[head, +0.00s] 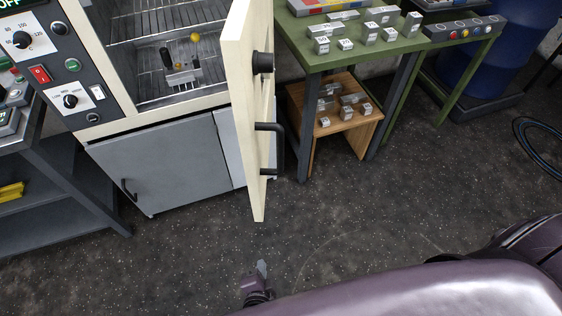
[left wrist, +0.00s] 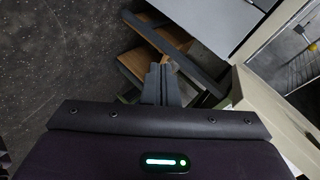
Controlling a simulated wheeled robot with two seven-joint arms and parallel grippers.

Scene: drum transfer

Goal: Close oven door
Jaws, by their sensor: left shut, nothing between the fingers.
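The oven door (head: 241,110) is cream coloured and stands wide open, swung out from the oven's right side. It has a black handle (head: 278,150) and a dark round knob (head: 263,62) on its outer face. The oven chamber (head: 150,72) with wire racks is exposed. My left gripper (head: 262,267) is below and in front of the door, apart from it, over the floor. In the left wrist view its fingers (left wrist: 162,84) are together and empty. A cream panel and the oven racks (left wrist: 300,68) show at the right there. My right gripper is not visible.
A green table (head: 345,55) with metal blocks stands right of the door. A small wooden stand (head: 297,125) with more blocks is under it. A grey cabinet (head: 165,165) is below the oven. The floor (head: 180,250) in front is clear.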

